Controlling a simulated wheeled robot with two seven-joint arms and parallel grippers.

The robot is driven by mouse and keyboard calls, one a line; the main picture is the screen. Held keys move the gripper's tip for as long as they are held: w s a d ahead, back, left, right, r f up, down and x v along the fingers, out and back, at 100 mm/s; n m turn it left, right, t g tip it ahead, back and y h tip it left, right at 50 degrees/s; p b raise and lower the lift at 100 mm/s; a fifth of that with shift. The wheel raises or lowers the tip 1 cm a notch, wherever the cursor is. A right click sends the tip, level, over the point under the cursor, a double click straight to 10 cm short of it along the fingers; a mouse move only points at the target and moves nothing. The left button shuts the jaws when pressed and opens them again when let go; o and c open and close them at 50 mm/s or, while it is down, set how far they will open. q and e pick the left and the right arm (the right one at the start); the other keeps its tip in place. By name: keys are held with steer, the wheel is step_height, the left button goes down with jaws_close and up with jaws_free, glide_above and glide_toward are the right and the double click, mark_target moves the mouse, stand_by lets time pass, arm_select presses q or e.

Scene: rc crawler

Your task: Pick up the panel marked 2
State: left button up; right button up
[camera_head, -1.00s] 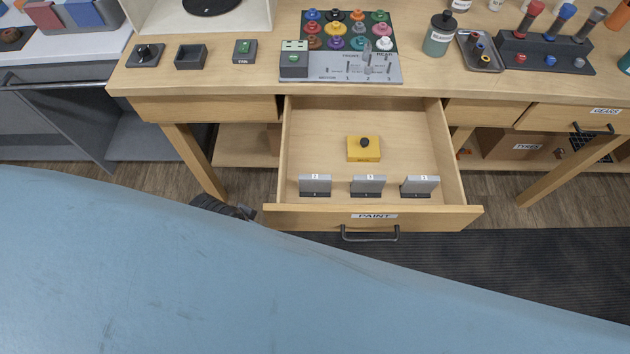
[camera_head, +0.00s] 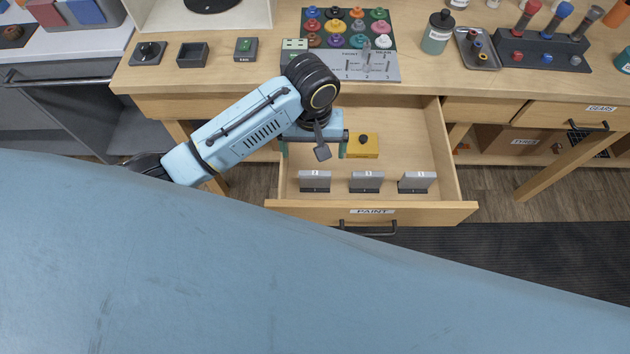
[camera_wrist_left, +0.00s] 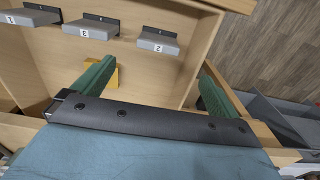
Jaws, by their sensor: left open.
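Three grey panels on dark bases stand in a row near the front of the open drawer. In the left wrist view their labels read 1, 3 and 2 from left to right. The panel marked 2 (camera_wrist_left: 158,41) is the rightmost there and the leftmost in the head view (camera_head: 315,180). The panel marked 3 (camera_wrist_left: 86,30) is the middle one, and the panel marked 1 (camera_wrist_left: 28,17) is at the other end. My left gripper (camera_head: 313,148) hangs over the drawer's left rear, behind panel 2, with its green fingers apart (camera_wrist_left: 155,78) and nothing between them. My right gripper is not in view.
A yellow block (camera_head: 361,150) with a black knob sits in the drawer, close to my left gripper's right finger. The drawer's side walls and front (camera_head: 420,213) border the space. The workbench top (camera_head: 420,85) lies behind, holding a paint rack and control panel.

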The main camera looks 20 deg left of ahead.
arm_select(q)
step_height(320, 180, down, 8)
steer(key=shift+w+f+b, duration=0.1)
steer(key=shift+b, duration=0.6)
steer(key=f, duration=0.3)
steer(key=f+b, duration=0.1)
steer(key=f, duration=0.1)
steer(key=shift+d, duration=0.25)
steer(key=c, duration=1.1)
